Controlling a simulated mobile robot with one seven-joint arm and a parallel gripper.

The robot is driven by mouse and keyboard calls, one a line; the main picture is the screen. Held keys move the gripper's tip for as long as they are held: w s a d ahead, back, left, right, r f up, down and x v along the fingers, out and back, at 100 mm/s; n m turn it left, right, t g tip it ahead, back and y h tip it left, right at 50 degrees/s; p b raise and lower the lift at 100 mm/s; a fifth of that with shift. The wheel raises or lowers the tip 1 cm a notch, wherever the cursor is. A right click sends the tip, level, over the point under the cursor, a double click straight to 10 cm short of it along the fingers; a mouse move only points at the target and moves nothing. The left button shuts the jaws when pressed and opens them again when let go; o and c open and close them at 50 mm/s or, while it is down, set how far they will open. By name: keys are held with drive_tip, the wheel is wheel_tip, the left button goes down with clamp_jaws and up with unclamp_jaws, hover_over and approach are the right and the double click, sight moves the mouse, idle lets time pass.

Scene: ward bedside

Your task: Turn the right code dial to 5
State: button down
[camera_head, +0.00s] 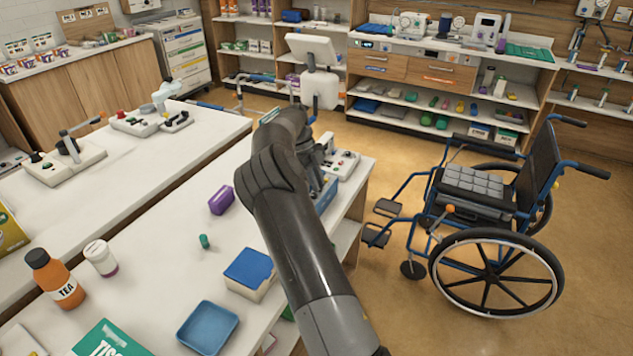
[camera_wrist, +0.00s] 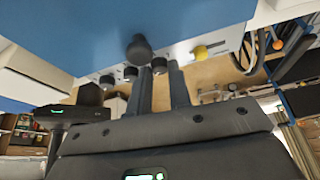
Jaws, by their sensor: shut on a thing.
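A blue-topped case (camera_wrist: 120,30) with a pale front strip fills the upper part of the wrist view. Several small dark dials sit along that strip. My gripper (camera_wrist: 160,68) has its two dark fingers on either side of one dial (camera_wrist: 158,65), the rightmost of the small dark ones, and is shut on it. Another small dial (camera_wrist: 130,72) is just left of the fingers. A larger black knob (camera_wrist: 138,48) and a yellow knob (camera_wrist: 200,52) are also there. The dial numbers cannot be read. In the head view my arm hides the held dial; part of the blue case (camera_head: 327,194) shows.
A white control box (camera_head: 343,163) stands at the table's far end. A purple box (camera_head: 221,200), a green cap (camera_head: 204,241), a blue-lidded box (camera_head: 250,268) and a blue tray (camera_head: 207,327) lie nearer. A wheelchair (camera_head: 490,270) stands on the floor to the right.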

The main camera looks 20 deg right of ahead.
drive_tip(key=shift+f+m, duration=0.1)
drive_tip(key=shift+m, duration=0.6)
drive_tip(key=shift+y, duration=0.3)
drive_tip(key=c, duration=1.6)
unclamp_jaws()
drive_tip(key=shift+w, duration=0.1)
drive_tip(key=v, duration=1)
drive_tip(key=shift+w+r, duration=0.2)
drive_tip(key=shift+r, duration=0.15)
